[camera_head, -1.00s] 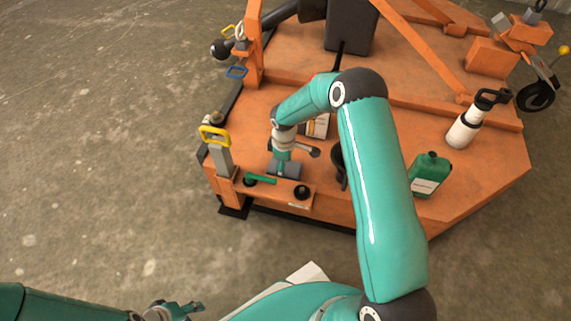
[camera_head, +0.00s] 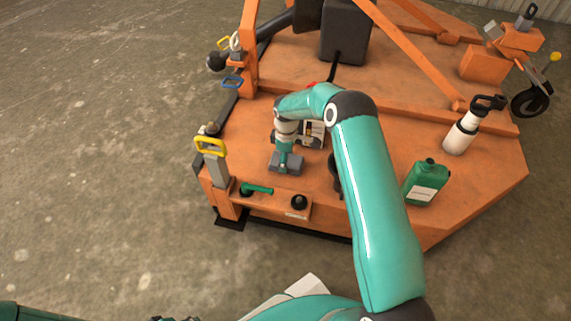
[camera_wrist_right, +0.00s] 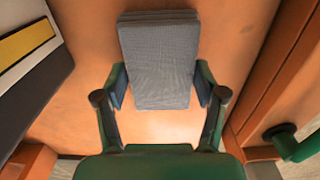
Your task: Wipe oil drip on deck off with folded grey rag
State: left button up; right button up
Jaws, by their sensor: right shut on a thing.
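The folded grey rag (camera_head: 287,168) is on the orange deck (camera_head: 385,140), just behind the front ledge. My right gripper (camera_head: 287,159) points down on it. In the right wrist view the folded rag (camera_wrist_right: 158,60), with its stacked layers, sits between the two fingers of my right gripper (camera_wrist_right: 160,90), which is shut on it. No oil drip can be made out; the deck under the rag is hidden. My left gripper (camera_head: 175,318) barely shows at the bottom edge, too cut off to read.
A labelled box (camera_head: 314,133) stands close behind the rag. A green bottle (camera_head: 426,182) and a white spray bottle (camera_head: 460,134) stand to the right. A green lever (camera_head: 257,189) and a yellow handle (camera_head: 210,146) are at the front left. My right forearm hides some deck.

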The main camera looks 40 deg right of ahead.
jog(key=shift+w+d, duration=0.15)
jog(key=shift+r, duration=0.1)
jog(key=shift+r+p, duration=1.9)
jog(key=shift+r, duration=1.05)
jog(key=shift+r, duration=0.1)
jog(key=shift+r+p, duration=0.95)
jog(key=shift+r, duration=0.5)
